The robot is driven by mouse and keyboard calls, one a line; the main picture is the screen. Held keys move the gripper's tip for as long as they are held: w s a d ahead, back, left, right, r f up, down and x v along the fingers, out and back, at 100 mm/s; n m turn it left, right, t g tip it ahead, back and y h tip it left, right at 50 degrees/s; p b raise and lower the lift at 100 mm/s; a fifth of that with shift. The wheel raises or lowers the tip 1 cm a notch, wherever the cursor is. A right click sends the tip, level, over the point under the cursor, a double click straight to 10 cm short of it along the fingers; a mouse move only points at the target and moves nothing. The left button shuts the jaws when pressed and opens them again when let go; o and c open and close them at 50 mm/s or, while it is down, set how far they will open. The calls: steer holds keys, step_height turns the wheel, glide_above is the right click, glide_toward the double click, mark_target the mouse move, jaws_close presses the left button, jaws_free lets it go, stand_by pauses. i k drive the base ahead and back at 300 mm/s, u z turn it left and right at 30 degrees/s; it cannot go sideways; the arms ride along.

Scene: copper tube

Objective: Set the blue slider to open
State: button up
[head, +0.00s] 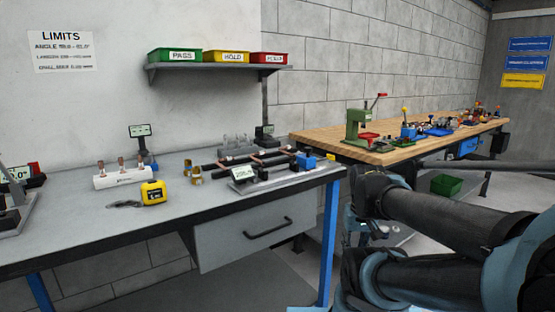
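A small blue block (306,162) sits at the right end of a dark rail fixture on the grey workbench, near the bench's right edge. It looks like the blue slider, but it is too small to read any open or closed mark on it. A copper tube (270,156) seems to lie along the fixture, left of the blue block. Parts of my dark arm fill the lower right, apart from the bench. I cannot make out my gripper or its fingertips.
A yellow tape measure (153,192) and a white tube holder (123,178) are further left. A shelf (220,67) with green, yellow and red bins hangs above. A wooden bench (330,136) with several tools stands behind right.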

mark_target(306, 161)
steer(key=u, duration=0.9)
steer(key=k, duration=1.2)
steer(key=z, duration=0.75)
steer(key=i, duration=1.05)
